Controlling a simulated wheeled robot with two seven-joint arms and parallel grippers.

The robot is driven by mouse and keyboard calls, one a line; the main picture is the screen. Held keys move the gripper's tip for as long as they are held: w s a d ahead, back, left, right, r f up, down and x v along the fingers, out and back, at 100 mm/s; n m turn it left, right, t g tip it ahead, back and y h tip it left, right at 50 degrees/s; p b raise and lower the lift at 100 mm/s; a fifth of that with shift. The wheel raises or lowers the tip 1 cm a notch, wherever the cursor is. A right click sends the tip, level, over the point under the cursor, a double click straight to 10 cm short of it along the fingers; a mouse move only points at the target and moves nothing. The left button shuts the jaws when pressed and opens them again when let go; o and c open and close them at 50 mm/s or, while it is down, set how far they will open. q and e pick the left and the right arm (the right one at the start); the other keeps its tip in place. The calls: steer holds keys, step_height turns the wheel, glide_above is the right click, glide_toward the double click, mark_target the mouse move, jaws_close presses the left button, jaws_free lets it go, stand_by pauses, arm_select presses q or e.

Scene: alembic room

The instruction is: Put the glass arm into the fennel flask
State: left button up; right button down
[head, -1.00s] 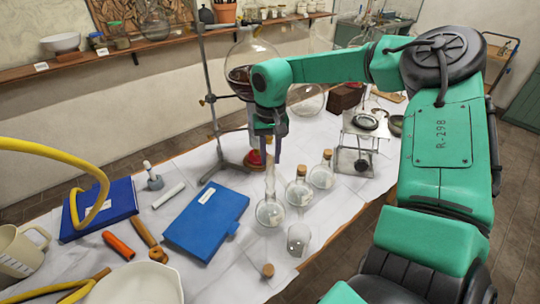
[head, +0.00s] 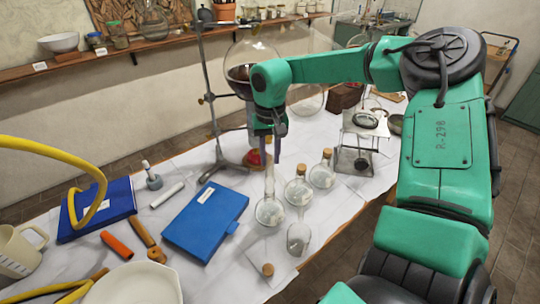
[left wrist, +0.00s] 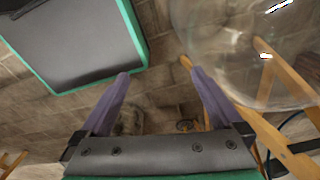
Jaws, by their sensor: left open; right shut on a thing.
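My right gripper (head: 268,148) points down over the row of small round flasks. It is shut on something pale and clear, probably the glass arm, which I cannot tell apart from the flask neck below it. Directly under it stands an uncorked round flask (head: 269,213) with pale contents. Two corked flasks, a nearer one (head: 299,193) and a farther one (head: 322,177), stand to its right. No label is readable, so I cannot tell which is the fennel flask. My left gripper (left wrist: 163,90) is open and empty in the left wrist view, and outside the head view.
A loose cork (head: 267,270) and a small glass jar (head: 298,238) are in front of the flasks. A blue book (head: 205,222) lies to the left. A retort stand (head: 212,120) with a large glass vessel (head: 250,55) is behind. A metal stand (head: 355,160) is at right.

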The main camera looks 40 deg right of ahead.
mark_target(270, 165)
steer(key=shift+f+b, duration=0.35)
steer(key=shift+b, duration=0.05)
stand_by(0.5)
steer(key=shift+f+b, duration=0.4)
steer(key=shift+b, duration=0.05)
steer(key=shift+f+b, duration=1.1)
steer(key=shift+b, duration=0.1)
stand_by(1.9)
steer(key=c, duration=0.6)
jaws_free()
steer(key=shift+o, duration=0.5)
steer(key=o, duration=0.3)
steer(key=shift+o, duration=0.2)
steer(key=shift+r, duration=0.15)
